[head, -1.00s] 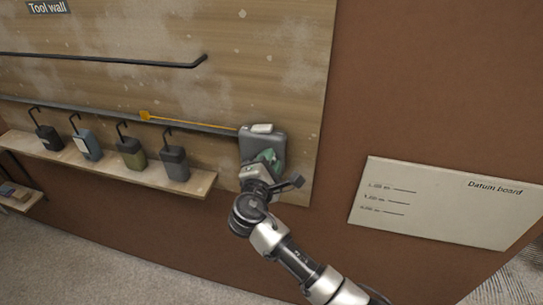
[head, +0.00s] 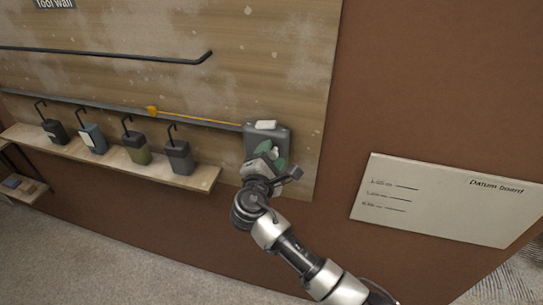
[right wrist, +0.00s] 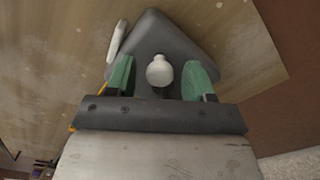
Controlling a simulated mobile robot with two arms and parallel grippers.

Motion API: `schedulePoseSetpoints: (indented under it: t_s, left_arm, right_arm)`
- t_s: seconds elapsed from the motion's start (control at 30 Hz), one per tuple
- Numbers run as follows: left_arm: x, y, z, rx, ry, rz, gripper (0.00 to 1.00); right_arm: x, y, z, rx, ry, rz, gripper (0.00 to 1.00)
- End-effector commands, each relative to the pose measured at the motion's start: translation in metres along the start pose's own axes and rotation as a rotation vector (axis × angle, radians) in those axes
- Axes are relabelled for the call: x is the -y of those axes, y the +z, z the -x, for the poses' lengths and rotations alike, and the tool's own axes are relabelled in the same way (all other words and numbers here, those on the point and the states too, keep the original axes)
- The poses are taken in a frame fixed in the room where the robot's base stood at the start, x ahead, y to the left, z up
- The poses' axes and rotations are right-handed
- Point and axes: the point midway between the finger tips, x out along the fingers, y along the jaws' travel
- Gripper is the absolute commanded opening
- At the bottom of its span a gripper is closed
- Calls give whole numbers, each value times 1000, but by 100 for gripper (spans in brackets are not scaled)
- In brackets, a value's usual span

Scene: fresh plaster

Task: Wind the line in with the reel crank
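The reel is a grey box (head: 254,136) on the wall board, with a pale piece (head: 265,125) on top. The yellow line (head: 198,118) runs left from it to a yellow tab (head: 152,110). My right gripper (head: 275,156) is in front of the reel and hides much of its face. In the right wrist view the crank's white knob (right wrist: 159,70) sits between my green fingers (right wrist: 160,78), with a gap on each side. The reel's grey body (right wrist: 165,35) is behind it. The crank arm is mostly hidden. My left gripper is not in view.
A wooden shelf (head: 120,163) left of the reel carries several canisters with hooked tops, the nearest a grey one (head: 179,157). A dark rail (head: 90,106) runs along the board. A datum board (head: 445,202) hangs at the right, with bare brown wall between.

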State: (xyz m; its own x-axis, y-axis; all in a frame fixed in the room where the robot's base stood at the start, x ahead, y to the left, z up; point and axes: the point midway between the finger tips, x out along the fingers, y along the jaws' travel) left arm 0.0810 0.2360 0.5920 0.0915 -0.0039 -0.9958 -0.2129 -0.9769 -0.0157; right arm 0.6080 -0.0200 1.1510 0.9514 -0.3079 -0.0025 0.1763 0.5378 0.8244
Motion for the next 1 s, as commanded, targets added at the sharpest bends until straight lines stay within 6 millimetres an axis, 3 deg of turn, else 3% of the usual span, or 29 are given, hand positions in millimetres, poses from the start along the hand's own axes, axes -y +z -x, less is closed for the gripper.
schedulePoseSetpoints:
  t_s: [0.33, 0.7, 1.0]
  left_arm:
    - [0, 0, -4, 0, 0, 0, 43]
    - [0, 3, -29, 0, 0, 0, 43]
    - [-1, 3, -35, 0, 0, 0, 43]
  right_arm:
    - [1, -1, 9, 0, 1, -2, 53]
    - [2, -2, 80, -3, 0, -4, 53]
    - [0, 0, 107, 1, 0, 0, 53]
